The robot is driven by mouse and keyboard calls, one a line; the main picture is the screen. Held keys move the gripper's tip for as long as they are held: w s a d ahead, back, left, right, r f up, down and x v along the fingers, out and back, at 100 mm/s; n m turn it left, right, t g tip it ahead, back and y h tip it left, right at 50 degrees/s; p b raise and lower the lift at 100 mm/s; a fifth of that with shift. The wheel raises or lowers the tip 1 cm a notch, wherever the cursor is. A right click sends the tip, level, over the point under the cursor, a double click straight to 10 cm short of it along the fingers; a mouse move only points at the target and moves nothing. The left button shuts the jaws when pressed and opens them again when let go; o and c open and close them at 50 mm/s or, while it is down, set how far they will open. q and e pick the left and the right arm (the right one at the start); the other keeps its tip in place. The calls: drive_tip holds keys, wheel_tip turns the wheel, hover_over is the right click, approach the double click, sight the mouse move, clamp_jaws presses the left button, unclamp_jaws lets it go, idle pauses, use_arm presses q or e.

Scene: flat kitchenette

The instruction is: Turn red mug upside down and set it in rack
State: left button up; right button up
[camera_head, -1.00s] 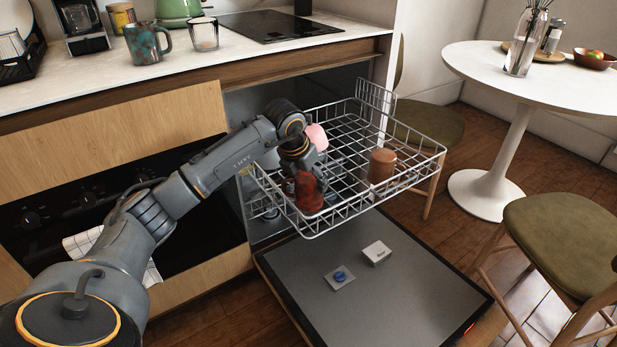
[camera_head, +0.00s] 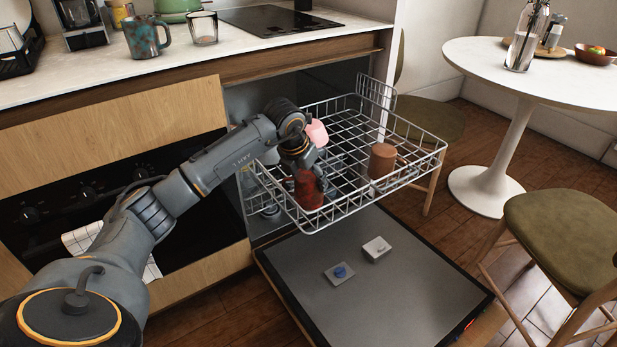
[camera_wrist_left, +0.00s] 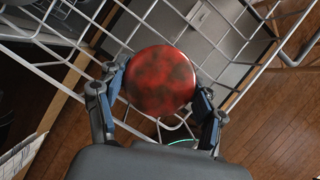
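The red mug (camera_head: 308,190) is at the near left corner of the wire dish rack (camera_head: 330,228). In the left wrist view its round, mottled red and dark closed base (camera_wrist_left: 160,80) faces the camera, so it is upside down. Its handle and rim are hidden. My left gripper (camera_head: 304,172) is over the mug, with one finger on each side against it in the left wrist view (camera_wrist_left: 160,95). The mug is at the rack's wires; I cannot tell if it rests fully on them. My right gripper is not in view.
A pink mug (camera_head: 317,132) and a brown mug (camera_head: 382,161) stand in the rack. The open dishwasher door (camera_head: 350,300) below holds a dispenser lid (camera_head: 377,249). The rack's middle has free room.

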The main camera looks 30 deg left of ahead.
use_arm(q)
drive_tip(key=o, duration=0.4)
drive_tip(key=shift+r, duration=0.1)
drive_tip(key=shift+o, duration=0.2)
drive_tip(key=v, duration=1.2)
